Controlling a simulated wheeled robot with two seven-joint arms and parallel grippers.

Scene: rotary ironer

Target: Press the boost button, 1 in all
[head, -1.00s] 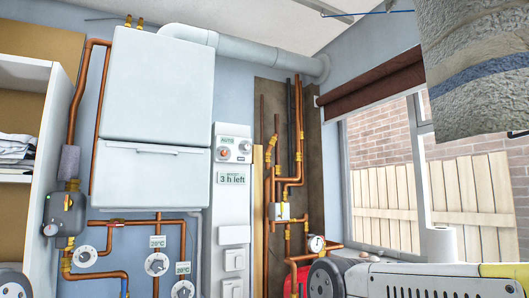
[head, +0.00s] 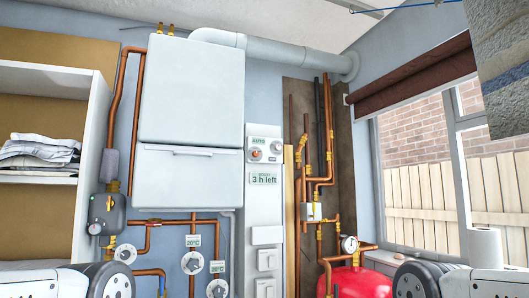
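A tall white control panel (head: 263,210) hangs on the wall right of the white boiler (head: 190,95). At its top is a small label that seems to read AUTO, above a round red control (head: 256,154) and a round grey one (head: 276,147). Below them a greenish display (head: 264,178) reads "3 h left" under a smaller line too small to read surely. Several white plates or switches (head: 267,260) run down its lower part. I cannot tell which of these is the boost button. Neither gripper shows; only parts of my arms show at the bottom left and right.
Copper pipes and dials (head: 192,263) are below the boiler. More pipes with a gauge (head: 349,244) and a red vessel (head: 350,280) stand right of the panel. A shelf with folded cloth (head: 40,150) is at left, a window (head: 420,170) at right.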

